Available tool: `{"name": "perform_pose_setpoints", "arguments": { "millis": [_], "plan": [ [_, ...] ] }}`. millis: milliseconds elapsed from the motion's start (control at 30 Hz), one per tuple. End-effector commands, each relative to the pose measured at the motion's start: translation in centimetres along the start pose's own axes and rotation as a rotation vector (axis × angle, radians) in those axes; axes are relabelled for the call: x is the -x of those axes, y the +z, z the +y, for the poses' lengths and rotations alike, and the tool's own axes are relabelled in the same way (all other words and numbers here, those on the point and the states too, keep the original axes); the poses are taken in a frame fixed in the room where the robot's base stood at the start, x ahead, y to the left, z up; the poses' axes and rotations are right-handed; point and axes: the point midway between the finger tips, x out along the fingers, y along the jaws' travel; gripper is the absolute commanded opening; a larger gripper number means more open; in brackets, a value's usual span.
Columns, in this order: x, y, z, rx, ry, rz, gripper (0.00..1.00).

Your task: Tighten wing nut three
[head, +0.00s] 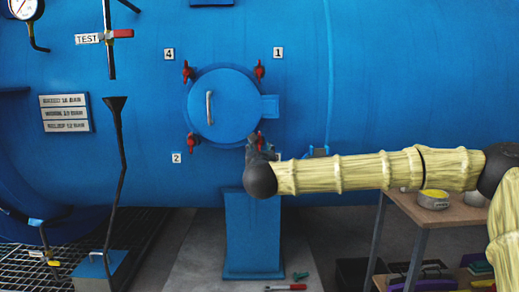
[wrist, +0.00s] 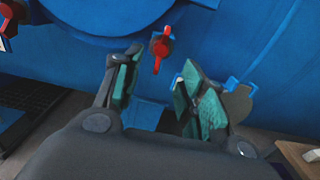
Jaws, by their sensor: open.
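The round blue hatch door (head: 225,108) has red wing nuts around its rim. In the head view, the lower right one, where wing nut three would be, is hidden behind my gripper (head: 253,143). The wrist view shows a red wing nut (wrist: 160,48) on a dark stud at the hatch rim. My gripper (wrist: 157,72) is open with green-padded fingers. The wing nut appears between and just beyond the fingertips, and I see no contact. A white label partly shows beside my arm in the head view, its number hidden.
Other red wing nuts sit at label 4 (head: 187,71), label 1 (head: 260,71) and label 2 (head: 193,140). The door handle (head: 210,107) stands out from the hatch. A blue pedestal (head: 252,235) is below, and a workbench (head: 440,211) is at right.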

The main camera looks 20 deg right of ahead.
Motion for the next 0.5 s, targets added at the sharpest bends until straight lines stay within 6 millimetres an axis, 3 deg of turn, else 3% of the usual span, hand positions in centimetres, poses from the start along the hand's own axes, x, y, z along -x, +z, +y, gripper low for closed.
{"name": "perform_pose_setpoints", "arguments": {
  "millis": [200, 500],
  "plan": [
    [2.8, 0.0, -0.1, -0.001, -0.001, 0.000, 0.41],
    [3.8, 0.0, -0.1, -0.001, -0.001, 0.001, 0.41]
  ]
}}
